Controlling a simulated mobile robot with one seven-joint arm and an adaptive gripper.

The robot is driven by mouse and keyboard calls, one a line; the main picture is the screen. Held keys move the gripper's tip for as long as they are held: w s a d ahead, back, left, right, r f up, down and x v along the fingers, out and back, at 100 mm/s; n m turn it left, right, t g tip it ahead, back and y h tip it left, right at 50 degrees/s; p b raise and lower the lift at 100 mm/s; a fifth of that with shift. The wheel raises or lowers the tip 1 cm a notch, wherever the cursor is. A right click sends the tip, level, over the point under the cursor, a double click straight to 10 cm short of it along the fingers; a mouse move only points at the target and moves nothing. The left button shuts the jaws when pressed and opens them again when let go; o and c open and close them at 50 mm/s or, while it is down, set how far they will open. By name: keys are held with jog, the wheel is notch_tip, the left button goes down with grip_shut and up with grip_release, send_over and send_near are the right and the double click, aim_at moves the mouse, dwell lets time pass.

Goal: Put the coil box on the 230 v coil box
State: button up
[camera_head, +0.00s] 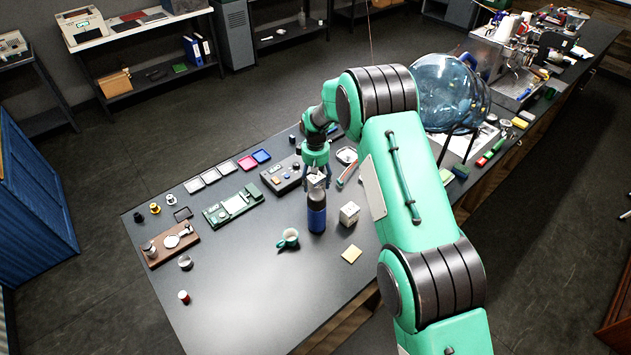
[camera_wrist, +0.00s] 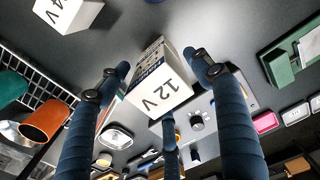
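A white coil box marked "12 V" (camera_wrist: 160,92) is between the blue fingers of my gripper (camera_wrist: 158,62); its side carries a printed label. No marking reading 230 V is legible.
A blue glass globe (camera_head: 447,92) stands behind my arm. The table's front left is mostly clear.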

aim_at(316, 177)
jog(key=shift+r, duration=0.1)
notch_tip(316, 177, up, 12)
jog(key=b, duration=0.2)
dwell(0.8)
jog(key=shift+r, duration=0.15)
dwell(0.6)
